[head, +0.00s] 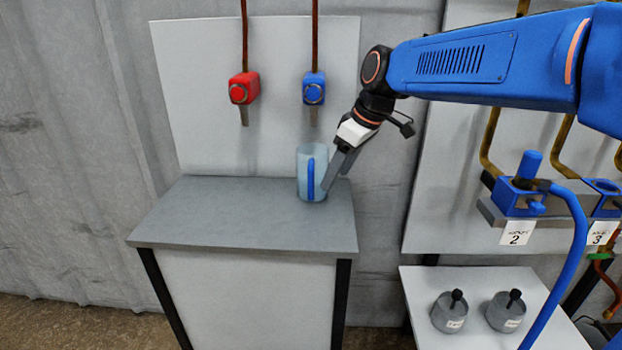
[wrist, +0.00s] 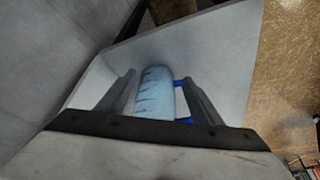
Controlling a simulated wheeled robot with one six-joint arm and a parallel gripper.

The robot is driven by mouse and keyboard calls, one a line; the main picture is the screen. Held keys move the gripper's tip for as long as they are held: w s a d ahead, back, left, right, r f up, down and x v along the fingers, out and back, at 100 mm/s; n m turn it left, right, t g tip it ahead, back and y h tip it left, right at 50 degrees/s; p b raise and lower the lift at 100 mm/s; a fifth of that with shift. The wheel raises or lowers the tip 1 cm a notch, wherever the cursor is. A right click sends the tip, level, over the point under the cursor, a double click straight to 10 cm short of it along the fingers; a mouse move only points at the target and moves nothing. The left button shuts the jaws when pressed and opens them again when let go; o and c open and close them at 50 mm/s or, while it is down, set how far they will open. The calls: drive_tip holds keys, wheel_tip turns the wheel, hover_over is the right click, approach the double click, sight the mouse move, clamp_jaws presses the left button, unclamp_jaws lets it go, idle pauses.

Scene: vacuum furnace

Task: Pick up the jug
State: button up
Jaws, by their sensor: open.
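The jug (head: 305,176) is a translucent pale-blue cylinder with a blue handle, standing upright on the grey-topped table (head: 215,215) near its back right. My gripper (head: 339,170) is open, reaching down at a slant from the right beside the jug. In the wrist view the jug (wrist: 154,92), with dark marks on its side, lies between the two fingers of my gripper (wrist: 160,95). Its blue handle (wrist: 182,120) points toward the right finger. I cannot tell whether either finger touches the jug or the handle.
A red tap (head: 243,89) and a blue tap (head: 314,88) hang on a white panel behind the table. To the right, a blue valve block (head: 517,195) with a hose stands above a lower white shelf (head: 430,285) holding two grey weights. The table's left part is clear.

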sight(320, 166)
drive_tip(key=shift+w+a, duration=0.35)
drive_tip(key=shift+a, duration=0.2)
drive_tip(key=shift+w+a, duration=0.35)
drive_tip(key=shift+a, duration=0.2)
drive_tip(key=shift+w+a, duration=0.35)
drive_tip(key=shift+a, duration=0.2)
drive_tip(key=shift+w+a, duration=0.35)
drive_tip(key=shift+a, duration=0.2)
drive_tip(key=shift+x, duration=1.15)
drive_tip(key=shift+w+a+f, duration=0.2)
drive_tip(key=shift+a+f, duration=0.1)
drive_tip(key=c, duration=1)
drive_tip(key=shift+c, duration=0.3)
drive_tip(key=shift+r, duration=0.15)
